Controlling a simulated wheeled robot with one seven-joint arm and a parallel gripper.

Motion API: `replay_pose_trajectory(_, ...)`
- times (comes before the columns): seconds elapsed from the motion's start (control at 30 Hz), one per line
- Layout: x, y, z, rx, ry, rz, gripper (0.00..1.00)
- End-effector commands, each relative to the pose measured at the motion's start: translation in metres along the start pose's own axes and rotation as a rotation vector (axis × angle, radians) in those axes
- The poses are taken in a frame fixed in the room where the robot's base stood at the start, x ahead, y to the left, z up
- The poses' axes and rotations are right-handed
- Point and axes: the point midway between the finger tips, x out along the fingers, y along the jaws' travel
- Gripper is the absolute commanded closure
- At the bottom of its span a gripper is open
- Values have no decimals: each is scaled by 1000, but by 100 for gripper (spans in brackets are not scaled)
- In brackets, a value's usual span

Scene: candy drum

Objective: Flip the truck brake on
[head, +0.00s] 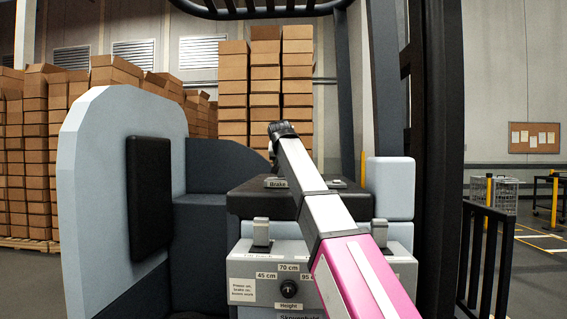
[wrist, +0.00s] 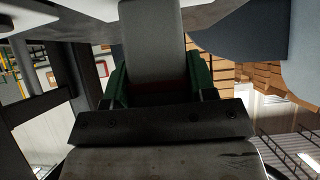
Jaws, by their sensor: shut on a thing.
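The truck's brake label (head: 277,183) sits on the black top of the control console (head: 240,200). My arm reaches up across the console in the head view, and its dark end is above the label. In the wrist view, the green fingers of my gripper (wrist: 158,88) are shut on a grey lever (wrist: 155,35), one on each side. This appears to be the brake lever. Its base and exact tilt are hidden, and the head view does not clearly show the fingers.
The console front has a height knob (head: 289,289) and two pale latches, one on the left (head: 262,235). Black mast posts (head: 440,150) rise at the right. Stacked boxes (head: 265,90) stand behind.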

Motion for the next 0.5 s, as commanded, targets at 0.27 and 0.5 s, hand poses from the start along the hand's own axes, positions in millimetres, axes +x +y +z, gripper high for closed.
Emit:
replay_pose_trajectory(0.27, -10, 0, 11, 1, 126, 0, 92)
replay_pose_trajectory(0.5, -14, 0, 17, 1, 121, 0, 92)
